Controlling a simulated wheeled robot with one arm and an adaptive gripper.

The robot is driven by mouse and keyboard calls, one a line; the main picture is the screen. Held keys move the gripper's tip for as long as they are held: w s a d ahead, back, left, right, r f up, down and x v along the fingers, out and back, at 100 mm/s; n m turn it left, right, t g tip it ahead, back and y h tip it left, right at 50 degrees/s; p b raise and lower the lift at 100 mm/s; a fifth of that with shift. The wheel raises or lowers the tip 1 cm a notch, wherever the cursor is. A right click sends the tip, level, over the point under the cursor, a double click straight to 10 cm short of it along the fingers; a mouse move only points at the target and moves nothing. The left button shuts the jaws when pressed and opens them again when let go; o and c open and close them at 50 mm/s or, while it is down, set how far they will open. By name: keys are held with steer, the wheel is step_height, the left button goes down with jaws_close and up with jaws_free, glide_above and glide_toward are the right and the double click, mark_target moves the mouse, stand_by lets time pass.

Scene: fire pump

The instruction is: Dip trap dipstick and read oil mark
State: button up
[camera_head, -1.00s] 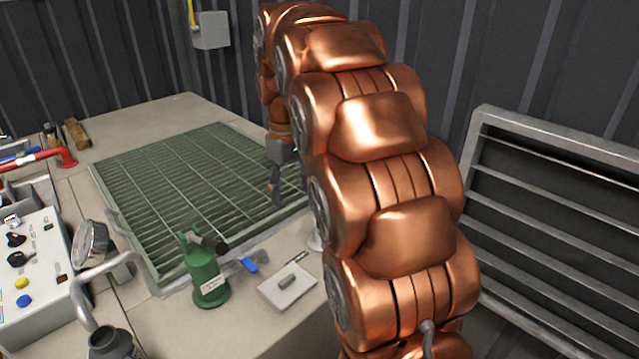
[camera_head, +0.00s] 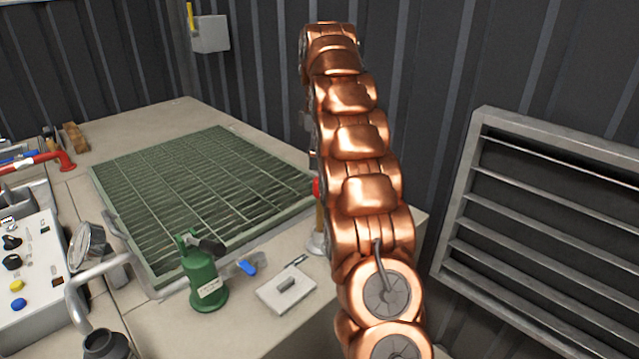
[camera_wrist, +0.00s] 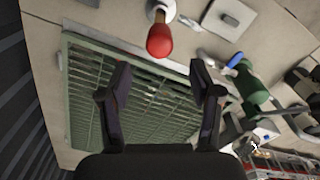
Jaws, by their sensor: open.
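My gripper (camera_wrist: 160,68) is open with nothing between its fingers in the wrist view. It points down over the green grating (camera_wrist: 145,100), which also lies on the pale bench in the head view (camera_head: 205,190). A red-knobbed upright rod (camera_wrist: 160,42) stands beyond the fingertips, apart from them. In the head view the red knob (camera_head: 316,187) is partly behind my arm. Its pale round foot (camera_head: 317,243) rests on the bench. I cannot tell whether this is the dipstick. A yellow handle (camera_head: 190,15) sticks up at a grey wall box (camera_head: 210,34). No oil mark is visible.
A green oil can (camera_head: 204,280) and a grey plate with a small block (camera_head: 286,290) stand in front of the grating. A blue-handled valve (camera_head: 247,267) is close by. A control box (camera_head: 30,270) and gauge (camera_head: 90,245) are at left. A louvred panel (camera_head: 540,215) is at right.

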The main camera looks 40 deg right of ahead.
steer(key=shift+d+f+b, duration=0.1)
steer(key=shift+f+b, duration=0.35)
steer(key=shift+f, duration=0.85)
steer(key=shift+f+p, duration=0.6)
steer(key=shift+f, duration=2.05)
jaws_close()
